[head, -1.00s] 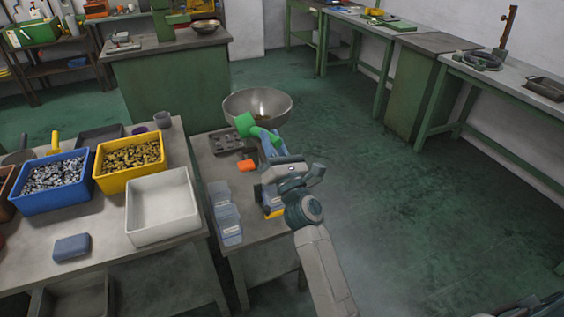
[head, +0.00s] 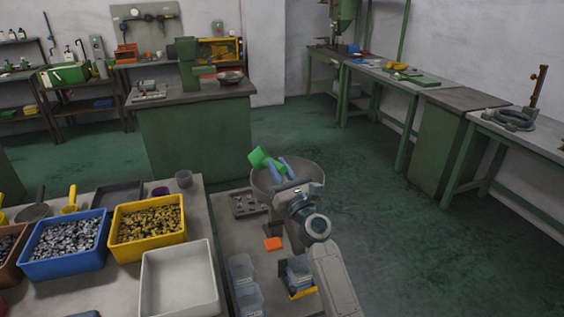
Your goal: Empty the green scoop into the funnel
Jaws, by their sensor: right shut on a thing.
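The green scoop (head: 260,158) is held at the far left rim of the wide metal funnel (head: 313,174), apparently above it. The scoop looks tilted, and its inside is not clear to see. My right gripper (head: 279,170) is shut on the scoop, with its fingers over the left part of the funnel. The gripper and arm hide much of the funnel's inside and its near rim. My left gripper is not in view.
Blue (head: 65,245), yellow (head: 148,219) and white (head: 180,282) bins stand on the left table. Open floor lies right of the funnel.

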